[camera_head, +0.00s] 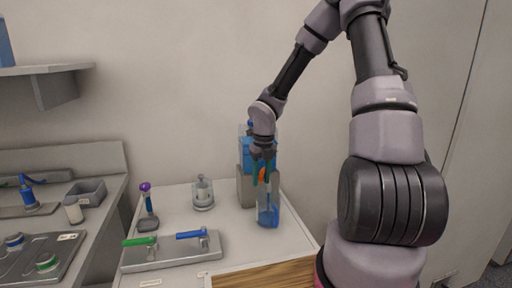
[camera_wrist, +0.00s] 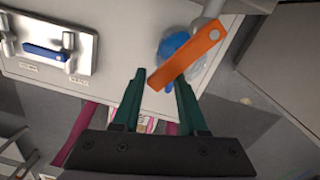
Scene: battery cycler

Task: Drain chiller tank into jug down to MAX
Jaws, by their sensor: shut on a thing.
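The chiller (camera_head: 246,188) is a grey block with a blue tank section (camera_head: 257,155) at the back right of the white table. Its orange lever (camera_head: 262,174) sticks out in front; in the wrist view the lever (camera_wrist: 190,55) lies slantwise between my fingertips. My gripper (camera_head: 262,168) points down and is shut on the lever's near end; it also shows in the wrist view (camera_wrist: 158,88). A clear jug (camera_head: 267,208) stands below, with blue liquid low in it. The lever partly covers the jug (camera_wrist: 200,72) in the wrist view. The tank level and MAX mark are not readable.
A grey plate with green and blue levers (camera_head: 172,258) lies at the table's front left. A purple-topped tool (camera_head: 147,198) and a clear lidded vessel (camera_head: 203,193) stand behind it. A side bench (camera_head: 105,205) is at left. Bare tabletop lies between plate and jug.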

